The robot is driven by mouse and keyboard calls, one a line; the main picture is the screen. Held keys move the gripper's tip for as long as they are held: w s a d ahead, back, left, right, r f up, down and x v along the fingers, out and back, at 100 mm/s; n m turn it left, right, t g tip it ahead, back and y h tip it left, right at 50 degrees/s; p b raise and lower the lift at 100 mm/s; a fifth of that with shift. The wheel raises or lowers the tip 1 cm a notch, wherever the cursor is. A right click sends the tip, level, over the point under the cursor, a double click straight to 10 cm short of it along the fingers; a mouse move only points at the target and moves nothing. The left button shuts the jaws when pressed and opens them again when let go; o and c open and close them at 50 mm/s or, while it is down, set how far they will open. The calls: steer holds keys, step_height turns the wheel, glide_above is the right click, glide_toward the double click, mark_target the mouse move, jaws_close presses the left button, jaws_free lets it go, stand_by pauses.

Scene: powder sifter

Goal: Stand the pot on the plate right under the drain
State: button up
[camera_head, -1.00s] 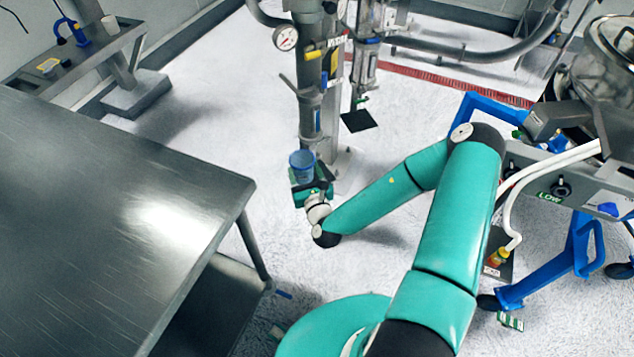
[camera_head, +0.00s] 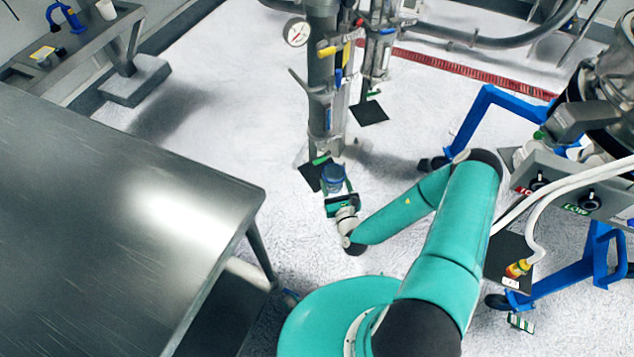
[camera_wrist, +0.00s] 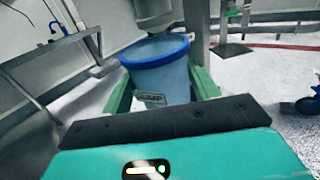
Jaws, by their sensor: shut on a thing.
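The blue pot (camera_head: 333,178) is in my gripper (camera_head: 337,190), upright, in front of the grey vertical column. In the wrist view the pot (camera_wrist: 160,80) has a darker blue rim and a small label, and the green fingers of my gripper (camera_wrist: 163,95) are shut on its sides. A grey pipe end, likely the drain (camera_wrist: 154,14), is just above and behind the rim in the wrist view. A dark plate (camera_head: 311,176) shows on the floor at the column's foot, partly behind the pot. I cannot tell whether the pot touches the plate.
A steel table (camera_head: 120,220) fills the left. A blue-framed cart (camera_head: 560,293) with hoses stands at the right. A second dark plate (camera_head: 370,112) lies beyond the column. A red floor grate (camera_head: 460,70) runs behind. White floor is open left of the column.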

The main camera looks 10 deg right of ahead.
steer(key=s+f+n+y, duration=0.1)
steer(key=s+f, duration=0.2)
steer(key=f, duration=0.2)
steer(key=s+f+y, duration=0.1)
steer(key=s+f, duration=0.2)
steer(key=f, duration=0.2)
steer(key=w+a, duration=0.1)
steer(key=w, duration=0.4)
steer(key=w+a, duration=0.1)
steer(key=w, duration=0.5)
steer(key=w+a, duration=0.1)
steer(key=w, duration=0.5)
steer(key=shift+f, duration=0.2)
steer(key=shift+w+f, duration=0.2)
steer(key=shift+f, duration=1.55)
steer(key=shift+f, duration=0.15)
steer(key=o, duration=1.1)
steer(key=shift+c, duration=0.2)
